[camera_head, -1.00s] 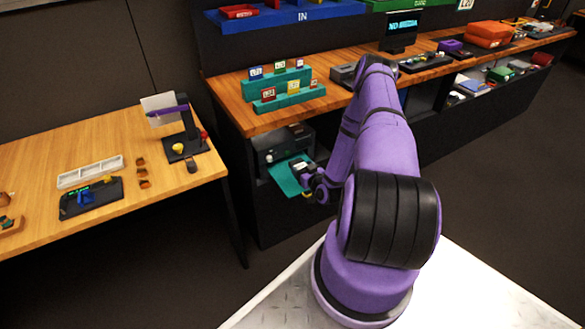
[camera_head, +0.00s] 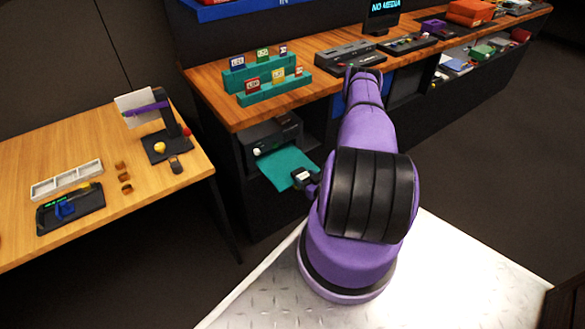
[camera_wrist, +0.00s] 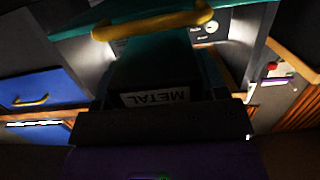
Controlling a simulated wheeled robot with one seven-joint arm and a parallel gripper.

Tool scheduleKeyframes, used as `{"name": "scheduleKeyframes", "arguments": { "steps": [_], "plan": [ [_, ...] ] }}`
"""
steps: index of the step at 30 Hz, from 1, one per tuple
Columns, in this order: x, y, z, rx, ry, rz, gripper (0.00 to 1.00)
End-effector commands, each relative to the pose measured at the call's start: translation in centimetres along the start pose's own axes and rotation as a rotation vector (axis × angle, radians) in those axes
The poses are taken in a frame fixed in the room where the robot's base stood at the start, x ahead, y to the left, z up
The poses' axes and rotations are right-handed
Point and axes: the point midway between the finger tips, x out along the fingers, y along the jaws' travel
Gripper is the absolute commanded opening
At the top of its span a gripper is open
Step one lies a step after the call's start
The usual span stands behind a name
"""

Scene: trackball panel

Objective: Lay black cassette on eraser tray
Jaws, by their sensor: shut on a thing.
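My gripper (camera_head: 308,181) is shut on a dark, flat piece with a pale label, which I take for the black cassette (camera_head: 301,175). In the wrist view the cassette's label (camera_wrist: 155,97) reads "METAL" upside down. The teal tray (camera_head: 279,160) sticks out of a dark machine under the wooden counter, and I take it for the eraser tray. The gripper is at the tray's outer right end. In the wrist view a yellow handle (camera_wrist: 152,25) crosses the tray's teal front. I cannot tell whether the cassette touches the tray. The fingertips are mostly hidden.
The dark machine (camera_head: 268,134) sits in a shelf opening, with the counter (camera_head: 225,95) close above. Teal stands with small labelled cards (camera_head: 268,80) are on the counter. A wooden table (camera_head: 110,150) stands at the left. Floor is free between table and counter.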

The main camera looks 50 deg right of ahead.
Motion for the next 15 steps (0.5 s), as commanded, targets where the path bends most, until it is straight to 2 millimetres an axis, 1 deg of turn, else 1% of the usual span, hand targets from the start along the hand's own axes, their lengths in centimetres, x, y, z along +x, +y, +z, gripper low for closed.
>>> {"name": "scheduleKeyframes", "arguments": {
  "steps": [1,3,6,15],
  "plan": [
    [1.2,0.0,-0.3,-0.002,0.003,0.000,0.40],
    [2.6,0.1,-0.5,-0.001,0.004,0.000,0.40],
    [4.0,0.0,-0.7,0.000,0.003,0.001,0.40],
    [5.9,0.0,-1.0,-0.001,0.002,0.000,0.40]
  ]
}}
